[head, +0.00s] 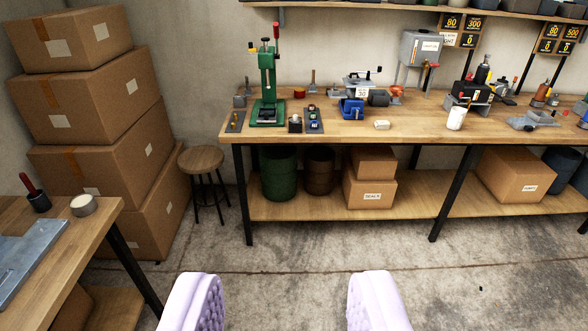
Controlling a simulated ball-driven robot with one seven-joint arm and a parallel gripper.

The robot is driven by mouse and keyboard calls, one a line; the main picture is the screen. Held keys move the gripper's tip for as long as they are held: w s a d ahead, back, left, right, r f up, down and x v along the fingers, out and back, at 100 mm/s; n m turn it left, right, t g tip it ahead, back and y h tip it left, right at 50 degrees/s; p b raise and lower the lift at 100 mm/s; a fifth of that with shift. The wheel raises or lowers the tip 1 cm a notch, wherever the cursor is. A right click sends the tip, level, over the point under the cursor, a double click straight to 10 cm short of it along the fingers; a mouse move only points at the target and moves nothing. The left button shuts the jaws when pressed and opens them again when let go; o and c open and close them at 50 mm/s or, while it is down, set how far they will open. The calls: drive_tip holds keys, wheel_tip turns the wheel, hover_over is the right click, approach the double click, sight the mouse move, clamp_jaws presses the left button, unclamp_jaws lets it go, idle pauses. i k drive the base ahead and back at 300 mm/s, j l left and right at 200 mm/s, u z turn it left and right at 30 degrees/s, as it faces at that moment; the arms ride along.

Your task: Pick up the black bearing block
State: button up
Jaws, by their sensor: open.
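A small black block with a lighter top (295,123) stands near the front edge of the far workbench (345,132), just right of the green press. It looks like the bearing block, but it is too small to be sure. My gripper (287,300) shows as two lilac padded fingers at the bottom of the view. They are wide apart with only floor between them. The gripper is empty and well short of the bench.
A green arbor press (268,85), a blue vise (351,107) and a dark tray (314,120) with small parts crowd the block. A stool (201,160) and stacked cartons (90,95) stand left. A nearer table (75,240) is at lower left. The concrete floor ahead is open.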

sight(294, 127)
drive_tip(key=i+z, duration=0.1)
drive_tip(key=i, duration=0.75)
drive_tip(key=i+j+z, duration=0.1)
drive_tip(key=i, duration=0.75)
drive_tip(key=i+l+u, duration=0.25)
drive_tip(key=i, duration=0.3)
drive_tip(key=i+l+u, duration=0.25)
drive_tip(key=i, duration=0.3)
drive_tip(key=i+l+u, duration=0.4)
drive_tip(key=i, duration=0.25)
drive_tip(key=i+l+u, duration=0.4)
drive_tip(key=i+l, duration=0.2)
drive_tip(key=l, duration=0.1)
